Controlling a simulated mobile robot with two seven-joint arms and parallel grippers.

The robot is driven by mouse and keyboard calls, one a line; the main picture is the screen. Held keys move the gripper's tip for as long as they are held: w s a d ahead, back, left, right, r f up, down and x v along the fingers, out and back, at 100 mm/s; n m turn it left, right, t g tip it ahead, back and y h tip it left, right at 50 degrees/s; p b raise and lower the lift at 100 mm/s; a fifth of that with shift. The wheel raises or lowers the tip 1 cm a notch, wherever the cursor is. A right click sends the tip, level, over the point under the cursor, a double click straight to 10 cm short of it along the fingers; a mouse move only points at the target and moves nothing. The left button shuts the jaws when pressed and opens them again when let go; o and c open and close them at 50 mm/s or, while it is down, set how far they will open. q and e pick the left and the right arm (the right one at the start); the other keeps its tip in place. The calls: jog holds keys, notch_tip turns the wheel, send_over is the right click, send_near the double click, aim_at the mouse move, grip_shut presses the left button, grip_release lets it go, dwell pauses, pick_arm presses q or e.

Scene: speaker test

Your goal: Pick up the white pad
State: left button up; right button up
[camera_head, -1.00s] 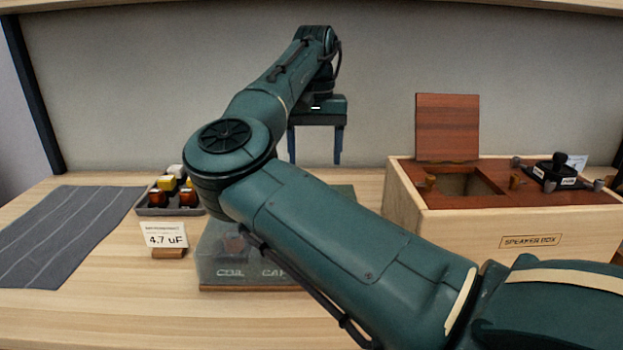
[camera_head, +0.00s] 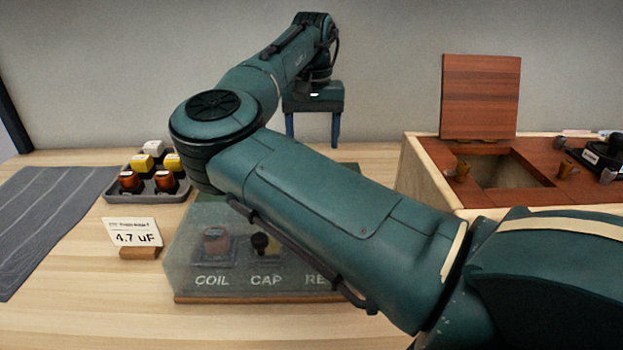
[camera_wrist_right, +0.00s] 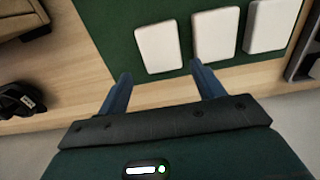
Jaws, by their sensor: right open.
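Three white pads lie in a row on a dark green mat (camera_wrist_right: 112,22) in the right wrist view: a left pad (camera_wrist_right: 158,46), a middle pad (camera_wrist_right: 216,34) and a right pad (camera_wrist_right: 269,25). My right gripper (camera_head: 312,128) is open and empty, its two blue fingers pointing down in the head view. In the wrist view the right gripper (camera_wrist_right: 160,70) has its fingertips near the edge of the left pad, with no visible hold. My right arm hides the pads in the head view. My left gripper is not in view.
A clear-covered board (camera_head: 240,293) marked COIL and CAP lies under my arm. A "4.7 uF" card (camera_head: 133,233), a parts tray (camera_head: 118,190) and a grey cloth (camera_head: 45,215) lie left. A wooden speaker box (camera_head: 425,180) with a raised lid (camera_head: 481,97) stands right.

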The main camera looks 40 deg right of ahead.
jog(key=shift+f, duration=0.65)
jog(key=f, duration=0.1)
jog(key=f+b, duration=0.1)
jog(key=f, duration=0.1)
jog(key=f+b, duration=0.1)
jog(key=shift+s+a+f, duration=0.25)
jog(key=shift+a, duration=0.1)
jog(key=shift+f, duration=0.2)
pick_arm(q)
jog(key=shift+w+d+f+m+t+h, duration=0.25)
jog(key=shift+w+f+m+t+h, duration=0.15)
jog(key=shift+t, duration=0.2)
pick_arm(e)
jog(key=c, duration=0.7)
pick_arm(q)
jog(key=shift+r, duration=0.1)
pick_arm(e)
jog(key=shift+c, duration=0.2)
